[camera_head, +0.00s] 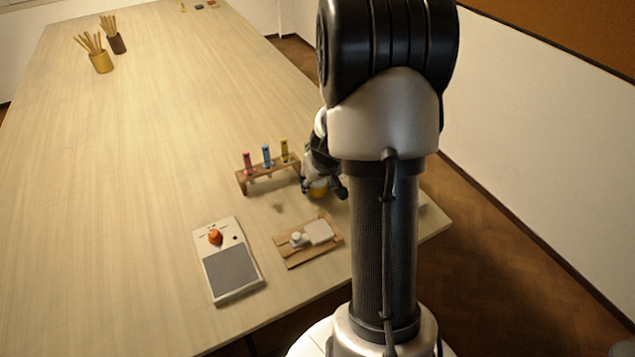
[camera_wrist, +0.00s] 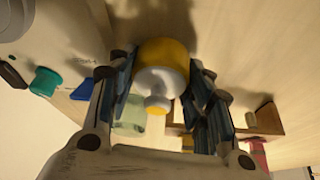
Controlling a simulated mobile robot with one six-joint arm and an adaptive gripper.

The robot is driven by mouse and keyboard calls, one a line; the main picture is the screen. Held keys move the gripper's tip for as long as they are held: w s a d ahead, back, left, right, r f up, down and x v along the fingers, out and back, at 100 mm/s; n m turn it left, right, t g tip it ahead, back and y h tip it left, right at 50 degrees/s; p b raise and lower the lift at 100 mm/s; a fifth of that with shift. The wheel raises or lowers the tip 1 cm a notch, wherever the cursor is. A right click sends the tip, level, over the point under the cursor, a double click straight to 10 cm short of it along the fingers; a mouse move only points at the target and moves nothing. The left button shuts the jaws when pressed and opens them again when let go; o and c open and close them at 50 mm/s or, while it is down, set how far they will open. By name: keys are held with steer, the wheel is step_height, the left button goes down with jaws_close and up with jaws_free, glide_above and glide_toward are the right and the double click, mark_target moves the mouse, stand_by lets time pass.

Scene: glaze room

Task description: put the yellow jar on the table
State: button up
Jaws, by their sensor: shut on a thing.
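The yellow jar (camera_head: 319,188) is in my gripper (camera_head: 323,192), over the right part of the pale wooden table (camera_head: 160,180), just right of the vial rack. I cannot tell whether the jar touches the table. My arm hides part of the table's right side.
A wooden rack (camera_head: 243,188) holds pink, blue and yellow-green vials. A wooden board (camera_head: 291,262) bears a white jar and a white block. A pale device (camera_head: 219,228) has an orange knob. Two cups of sticks (camera_head: 101,62) stand far back. The table's left is clear.

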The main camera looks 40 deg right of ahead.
steer(key=shift+f, duration=0.1)
steer(key=o, duration=1)
steer(key=p+v, duration=0.5)
steer(key=v, duration=0.6)
steer(key=a+r+n, duration=0.2)
steer(key=a+r, duration=0.6)
steer(key=a, duration=0.1)
steer(key=s+a+r+n, duration=0.1)
steer(key=s+a+r, duration=0.1)
steer(key=s+a, duration=0.3)
steer(key=s+a+r+n+y, duration=0.1)
steer(key=s+a+r, duration=0.2)
steer(key=s+a, duration=0.2)
steer(key=s+a+r+n+y, duration=0.1)
steer(key=s+a+r, duration=0.2)
steer(key=s+a, duration=0.3)
steer(key=shift+s, duration=0.1)
